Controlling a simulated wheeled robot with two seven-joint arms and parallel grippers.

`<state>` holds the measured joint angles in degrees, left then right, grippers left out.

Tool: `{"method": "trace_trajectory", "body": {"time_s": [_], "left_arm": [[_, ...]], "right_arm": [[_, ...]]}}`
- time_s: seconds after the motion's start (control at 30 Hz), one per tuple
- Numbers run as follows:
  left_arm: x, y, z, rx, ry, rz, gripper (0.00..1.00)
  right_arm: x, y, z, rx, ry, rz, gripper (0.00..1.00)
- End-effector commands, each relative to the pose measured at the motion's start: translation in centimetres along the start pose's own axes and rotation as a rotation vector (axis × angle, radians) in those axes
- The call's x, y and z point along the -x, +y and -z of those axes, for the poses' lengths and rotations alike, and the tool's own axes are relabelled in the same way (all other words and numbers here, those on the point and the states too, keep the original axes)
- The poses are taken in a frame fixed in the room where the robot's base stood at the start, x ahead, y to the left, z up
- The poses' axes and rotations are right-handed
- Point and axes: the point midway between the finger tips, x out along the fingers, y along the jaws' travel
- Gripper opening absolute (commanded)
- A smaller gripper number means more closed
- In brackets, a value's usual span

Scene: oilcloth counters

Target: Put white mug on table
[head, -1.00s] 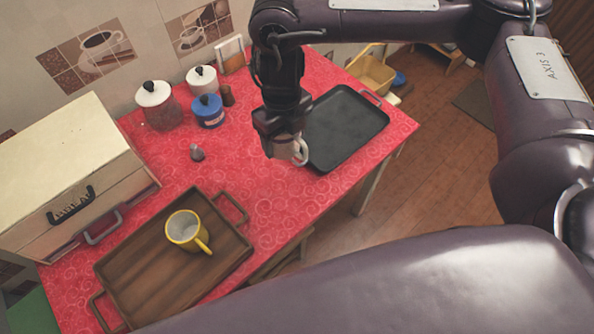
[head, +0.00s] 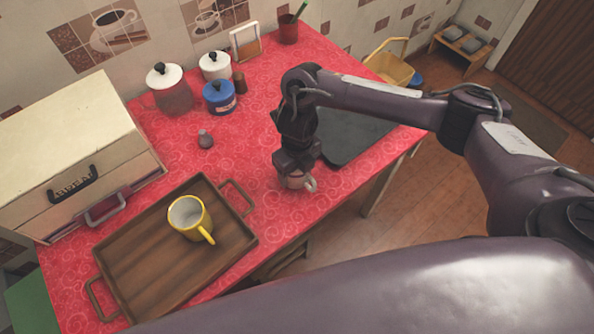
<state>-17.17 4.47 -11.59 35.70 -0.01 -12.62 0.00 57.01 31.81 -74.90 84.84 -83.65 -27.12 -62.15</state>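I cannot tell whether the mug's base touches the red patterned table (head: 262,150). A dark flat tray (head: 352,136) lies just right of and behind the mug, partly hidden by my arm. My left gripper is not in view.
A yellow mug (head: 190,218) stands on a wooden tray (head: 150,285) at the front left. The table is bare between the wooden tray and my gripper.

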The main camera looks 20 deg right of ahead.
Motion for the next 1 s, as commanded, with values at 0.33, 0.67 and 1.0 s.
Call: {"method": "trace_trajectory", "body": {"time_s": [0.33,0.67,1.0], "left_arm": [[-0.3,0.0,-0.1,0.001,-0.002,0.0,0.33],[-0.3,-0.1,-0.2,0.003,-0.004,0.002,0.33],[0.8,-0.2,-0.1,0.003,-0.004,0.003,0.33]], "right_arm": [[-0.3,0.0,-0.1,0.0,-0.002,0.0,0.38],[-0.3,0.0,0.0,0.0,-0.001,0.0,0.91],[1.8,-0.1,-0.2,0.002,-0.007,0.002,0.91]]}}
